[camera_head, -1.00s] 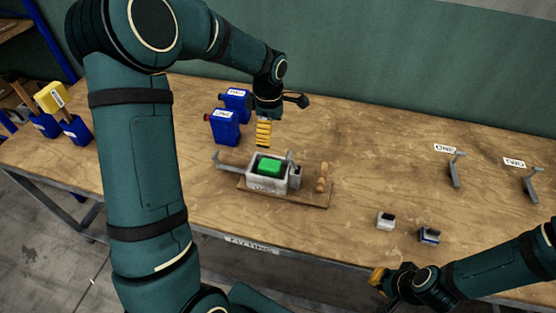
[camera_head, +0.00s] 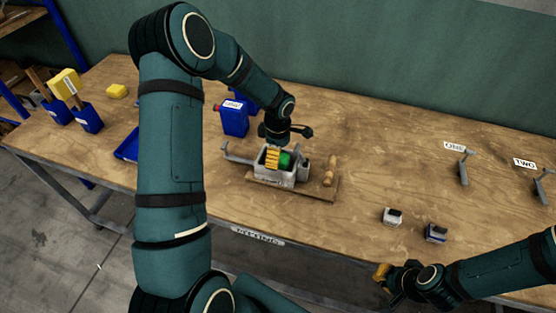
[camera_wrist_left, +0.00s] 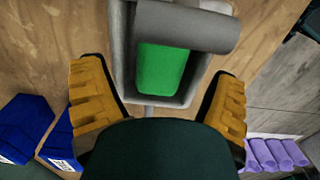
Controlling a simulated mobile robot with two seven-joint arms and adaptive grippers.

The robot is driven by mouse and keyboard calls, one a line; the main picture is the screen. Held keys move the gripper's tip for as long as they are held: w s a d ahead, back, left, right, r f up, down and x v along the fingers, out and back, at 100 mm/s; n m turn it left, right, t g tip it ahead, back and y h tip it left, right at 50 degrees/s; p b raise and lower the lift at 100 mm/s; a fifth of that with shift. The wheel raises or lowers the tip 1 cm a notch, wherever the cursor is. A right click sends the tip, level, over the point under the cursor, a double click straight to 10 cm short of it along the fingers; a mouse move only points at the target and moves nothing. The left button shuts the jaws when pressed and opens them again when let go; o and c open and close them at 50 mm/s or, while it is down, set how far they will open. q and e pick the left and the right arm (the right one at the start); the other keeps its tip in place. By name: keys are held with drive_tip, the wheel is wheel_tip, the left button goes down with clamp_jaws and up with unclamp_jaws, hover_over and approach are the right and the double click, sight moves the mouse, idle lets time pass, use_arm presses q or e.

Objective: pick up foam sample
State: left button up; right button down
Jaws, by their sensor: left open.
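The green foam sample (camera_head: 285,159) lies in a grey box-shaped press (camera_head: 274,179) on a wooden board. In the left wrist view the green foam (camera_wrist_left: 162,69) sits inside the grey walls of the press (camera_wrist_left: 186,100). My left gripper (camera_head: 273,158) is open just above the press, its yellow fingers partly covering the foam in the head view. In the wrist view the fingers (camera_wrist_left: 160,98) stand on either side of the press, with the foam between and beyond them. My right gripper (camera_head: 381,275) is near the table's front edge; its jaw gap is unclear.
Blue containers (camera_head: 235,118) stand behind the press. A wooden piece (camera_head: 329,172) lies on the board's right end. Two small blocks (camera_head: 393,216) and metal brackets labelled ONE and TWO (camera_head: 464,167) are at the right. Yellow sponge-like blocks (camera_head: 117,91) are at the left.

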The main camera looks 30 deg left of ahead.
use_arm(q)
drive_tip(key=shift+f, duration=0.4)
drive_tip(key=c, duration=1.1)
drive_tip(key=shift+r, duration=0.1)
